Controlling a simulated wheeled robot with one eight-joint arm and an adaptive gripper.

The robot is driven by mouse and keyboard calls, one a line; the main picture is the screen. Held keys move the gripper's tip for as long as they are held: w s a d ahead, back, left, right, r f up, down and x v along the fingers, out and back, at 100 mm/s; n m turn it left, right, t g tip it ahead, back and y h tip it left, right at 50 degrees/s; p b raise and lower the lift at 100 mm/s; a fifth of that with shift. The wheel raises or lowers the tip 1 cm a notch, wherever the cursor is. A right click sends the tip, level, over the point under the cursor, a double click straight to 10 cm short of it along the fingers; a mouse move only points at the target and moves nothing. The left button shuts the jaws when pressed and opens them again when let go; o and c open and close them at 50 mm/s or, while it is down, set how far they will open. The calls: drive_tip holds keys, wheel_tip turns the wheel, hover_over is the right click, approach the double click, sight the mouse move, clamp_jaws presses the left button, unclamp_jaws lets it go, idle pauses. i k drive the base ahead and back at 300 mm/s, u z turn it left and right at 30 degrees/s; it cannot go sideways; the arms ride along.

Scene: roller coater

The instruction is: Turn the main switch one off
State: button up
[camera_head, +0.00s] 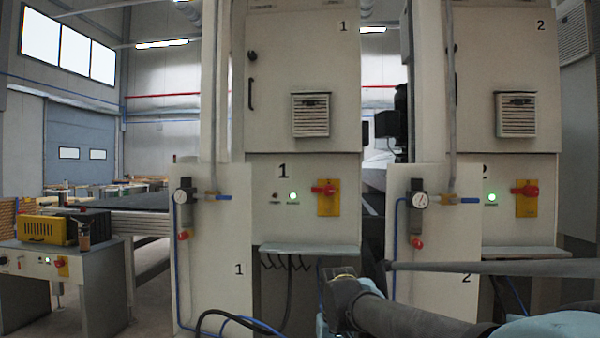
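Main switch one is a red rotary handle (324,189) on a yellow plate (328,205), on the front of the cabinet marked 1 (270,215). The handle looks roughly horizontal. Left of it, a green lamp (293,196) is lit beside a small dark reddish lamp (275,195). My arm (410,318) shows at the bottom right, below the switch and apart from it. I cannot make out my gripper's fingers in this view.
A second cabinet (505,75), marked 2, has a similar red switch (525,189) and lit green lamp (491,198). Front panels with gauges (184,196) and blue valves (222,197) stand forward of both cabinets. A shelf (308,250) juts out below switch one.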

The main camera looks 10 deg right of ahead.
sight(329, 189)
drive_tip(key=z, duration=1.7)
drive_tip(key=k, duration=0.75)
drive_tip(key=u, duration=1.2)
